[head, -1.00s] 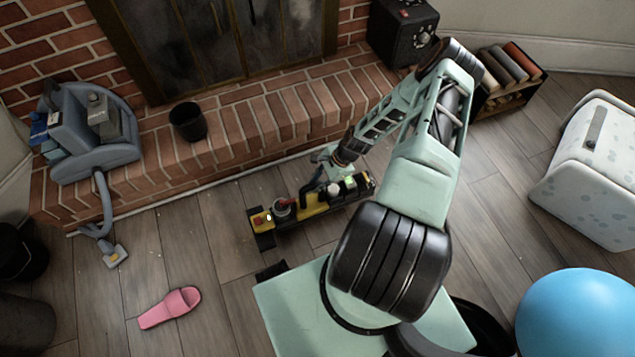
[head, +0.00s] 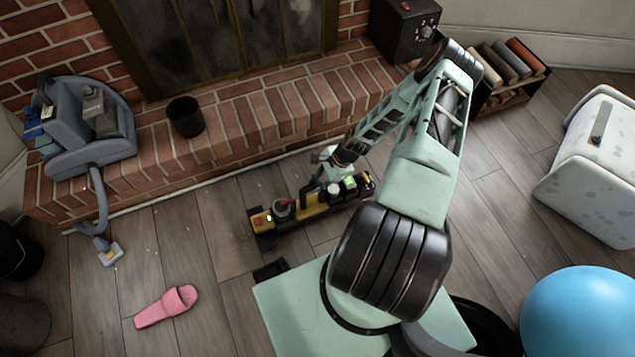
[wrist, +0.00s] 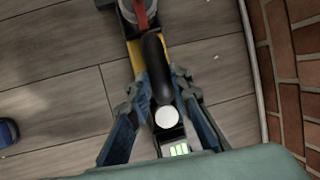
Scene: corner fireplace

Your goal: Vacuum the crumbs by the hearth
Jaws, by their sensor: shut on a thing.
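A yellow and black handheld vacuum (head: 313,205), with a red part and a small lit green panel, lies low along the floor in front of the hearth. Its black handle (wrist: 153,58) runs between the two fingers of my gripper (wrist: 160,88) in the wrist view. My gripper (head: 326,168) is shut on this handle, partly hidden by my arm in the head view. The vacuum's dark nozzle end points left. Tiny pale crumbs (head: 243,236) lie on the wooden floor near the nozzle; they are too small to make out well.
The brick hearth (head: 250,130) runs close behind the vacuum, with a black cup (head: 186,117) on it. A blue-grey machine (head: 88,130) with a hose stands at left. A pink slipper (head: 165,307) lies front left. A blue ball (head: 578,312) and white case (head: 592,165) are at right.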

